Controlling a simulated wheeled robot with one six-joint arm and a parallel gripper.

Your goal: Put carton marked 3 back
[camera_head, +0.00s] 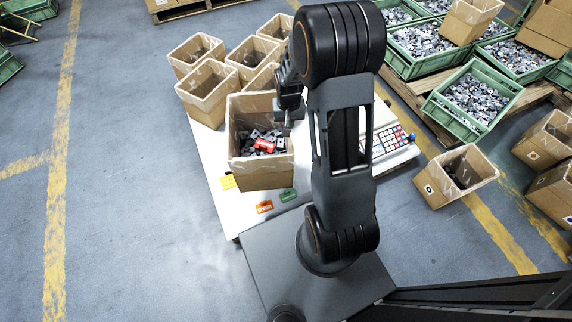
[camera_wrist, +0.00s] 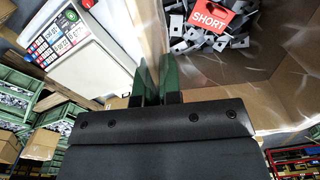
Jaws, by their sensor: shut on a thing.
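An open cardboard carton (camera_head: 262,174) holds grey stamped parts and a red card. It also shows in the wrist view (camera_wrist: 285,95), where the card (camera_wrist: 210,14) reads SHORT. My gripper (camera_head: 289,112) is at the carton's right rim. In the wrist view its green fingers (camera_wrist: 156,82) are shut on the carton's wall, one on each side. The carton looks upright and larger than the others; I cannot tell whether it clears the table. No number on it is visible, so I cannot confirm that it is the one marked 3.
Several open cartons (camera_head: 207,92) stand at the white table's (camera_head: 212,150) back left. A scale with a keypad (camera_head: 390,140) is on the right. Yellow, orange (camera_head: 264,207) and green cards lie in front. Green crates (camera_head: 472,100) and floor cartons (camera_head: 433,185) stand further right.

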